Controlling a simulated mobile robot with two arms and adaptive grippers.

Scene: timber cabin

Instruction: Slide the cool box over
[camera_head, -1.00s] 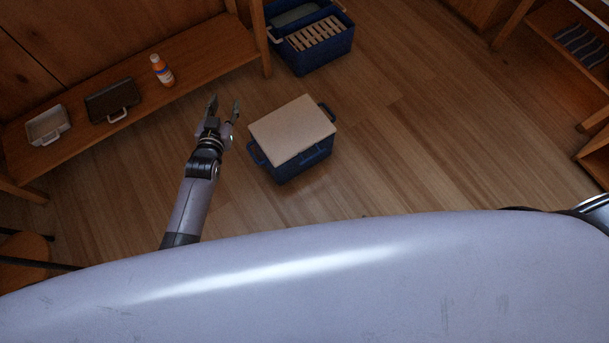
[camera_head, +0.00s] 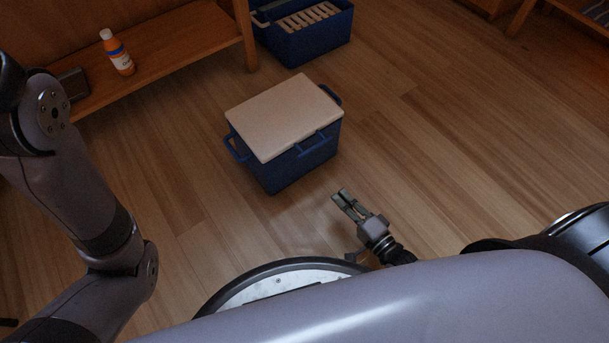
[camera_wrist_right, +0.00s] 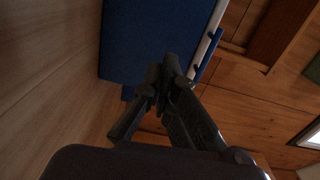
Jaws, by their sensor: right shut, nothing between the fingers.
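The cool box (camera_head: 300,163) is a blue box with a flat cream lid (camera_head: 283,115). It stands on the wooden floor in the middle of the head view, with a handle at its left and right ends. My right gripper (camera_head: 342,197) is shut and empty, low over the floor just in front of the box's near right side. In the right wrist view its closed fingertips (camera_wrist_right: 166,66) point at the box's blue wall (camera_wrist_right: 150,40); I cannot tell whether they touch. My left arm enters from the left, but its gripper is out of view.
A second blue box (camera_head: 318,48), open with slatted contents, stands behind. A wooden bench (camera_head: 180,45) at back left bears an orange-and-white bottle (camera_head: 118,53) and a dark case (camera_head: 72,84). Floor right of the cool box is clear.

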